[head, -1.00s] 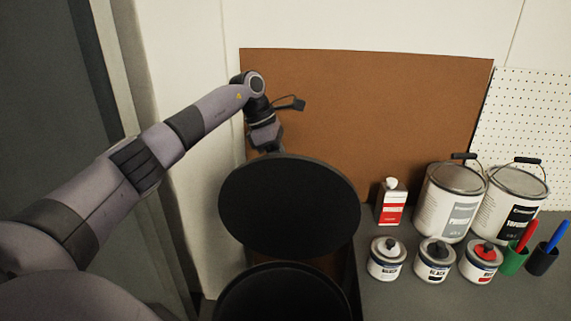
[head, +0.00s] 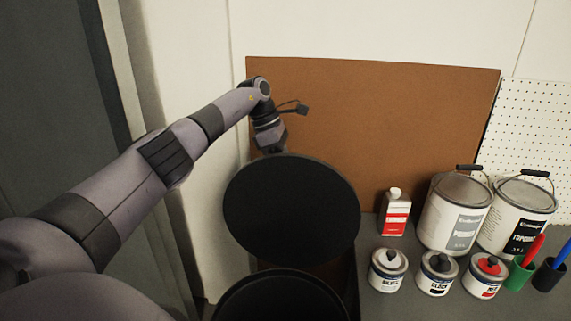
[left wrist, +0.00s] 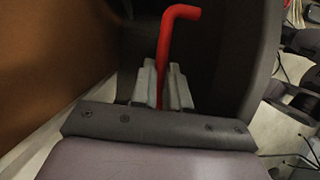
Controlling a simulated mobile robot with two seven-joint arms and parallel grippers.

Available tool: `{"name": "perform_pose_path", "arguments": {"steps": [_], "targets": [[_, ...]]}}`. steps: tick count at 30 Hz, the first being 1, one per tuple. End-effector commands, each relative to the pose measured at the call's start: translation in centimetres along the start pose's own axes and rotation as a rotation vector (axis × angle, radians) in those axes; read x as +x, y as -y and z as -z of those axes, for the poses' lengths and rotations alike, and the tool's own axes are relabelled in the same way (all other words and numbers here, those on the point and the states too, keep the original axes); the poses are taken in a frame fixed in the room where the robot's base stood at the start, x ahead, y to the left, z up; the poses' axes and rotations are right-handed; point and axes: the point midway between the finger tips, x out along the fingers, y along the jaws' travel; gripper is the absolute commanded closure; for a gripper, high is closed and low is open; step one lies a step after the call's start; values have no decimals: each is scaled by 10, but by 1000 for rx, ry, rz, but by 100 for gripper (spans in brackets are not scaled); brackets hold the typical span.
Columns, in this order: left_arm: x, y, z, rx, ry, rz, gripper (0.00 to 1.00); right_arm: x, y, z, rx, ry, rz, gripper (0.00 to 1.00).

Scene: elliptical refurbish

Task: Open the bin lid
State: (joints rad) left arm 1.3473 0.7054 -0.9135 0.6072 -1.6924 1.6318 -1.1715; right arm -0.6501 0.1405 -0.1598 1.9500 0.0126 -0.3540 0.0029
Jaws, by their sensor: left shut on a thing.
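The round black bin lid (head: 292,210) stands tilted up above the black bin (head: 232,296) in the head view, with a gap between lid and bin rim. My left gripper (head: 274,147) is at the lid's far upper edge, and its fingertips are hidden there. In the left wrist view the two pale fingers of my left gripper (left wrist: 165,84) are shut on a red bent handle (left wrist: 180,12). The dark surface beside the handle looks like part of the lid. My right gripper is not in view.
A grey table (head: 400,305) stands right of the bin, holding a white-and-red bottle (head: 395,213), two large paint cans (head: 455,213), several small jars (head: 388,270) and pen cups (head: 519,274). A brown board (head: 370,110) stands behind. A pale wall is left of the bin.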

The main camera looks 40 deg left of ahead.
Motion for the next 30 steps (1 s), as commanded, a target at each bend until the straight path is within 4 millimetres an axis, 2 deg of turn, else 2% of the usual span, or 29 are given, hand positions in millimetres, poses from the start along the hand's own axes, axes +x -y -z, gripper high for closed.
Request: {"name": "perform_pose_path", "arguments": {"steps": [1,4,5,6,7,15,19,30], "targets": [[16,-4,8,-11,-15,-16,100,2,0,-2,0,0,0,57],[16,-4,8,-12,-15,-16,100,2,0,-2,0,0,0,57],[16,-4,8,-12,-15,-16,79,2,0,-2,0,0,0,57],[16,-4,8,-12,-15,-16,66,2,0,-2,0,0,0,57],[16,-4,8,-11,-15,-15,60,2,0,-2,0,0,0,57],[15,-4,6,-9,-13,-15,60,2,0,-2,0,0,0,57],[6,-4,6,-8,-10,-18,60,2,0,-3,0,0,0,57],[-62,0,0,-4,7,-38,60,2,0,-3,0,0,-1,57]]}}
